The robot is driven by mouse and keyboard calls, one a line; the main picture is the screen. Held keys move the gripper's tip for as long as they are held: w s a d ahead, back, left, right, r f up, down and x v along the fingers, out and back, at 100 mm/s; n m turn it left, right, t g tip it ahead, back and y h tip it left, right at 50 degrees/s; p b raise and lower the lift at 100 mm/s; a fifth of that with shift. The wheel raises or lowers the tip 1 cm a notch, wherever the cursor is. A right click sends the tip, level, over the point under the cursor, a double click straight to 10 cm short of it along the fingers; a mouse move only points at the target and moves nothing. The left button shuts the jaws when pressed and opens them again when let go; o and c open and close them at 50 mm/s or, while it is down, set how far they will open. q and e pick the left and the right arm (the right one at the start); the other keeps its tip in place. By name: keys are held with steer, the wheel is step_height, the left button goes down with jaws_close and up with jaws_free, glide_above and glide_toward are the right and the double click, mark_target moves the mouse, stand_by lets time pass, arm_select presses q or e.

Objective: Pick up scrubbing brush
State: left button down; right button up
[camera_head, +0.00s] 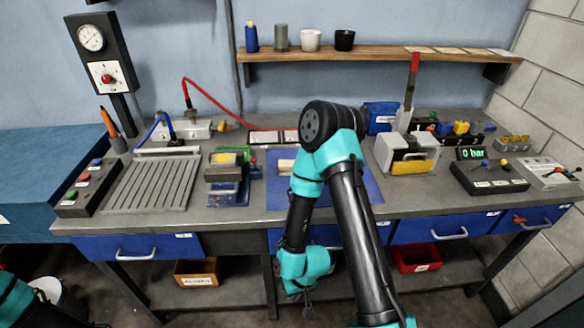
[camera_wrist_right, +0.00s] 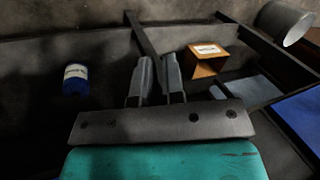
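I cannot identify the scrubbing brush for certain in either view. A small pale, tan-topped object (camera_head: 287,165) lies on the blue mat (camera_head: 372,190) at the middle of the bench, partly hidden by my right arm; it is too small to name. My right gripper (camera_head: 304,296) hangs low in front of the bench, below the drawers. In the right wrist view its two fingers (camera_wrist_right: 158,75) stand a little apart, with nothing visible between them. My left gripper is not in view; only a piece of my left arm shows at the lower left.
An orange-brown labelled box (camera_head: 196,272) and a red bin (camera_head: 416,257) sit on the lower shelf. The box also shows in the wrist view (camera_wrist_right: 205,62), with a blue-and-white container (camera_wrist_right: 75,80) and a grey bucket (camera_wrist_right: 285,22). Blue drawers (camera_head: 140,246) front the crowded bench.

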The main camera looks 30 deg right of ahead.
steer(key=o, duration=1.3)
steer(key=shift+c, duration=0.2)
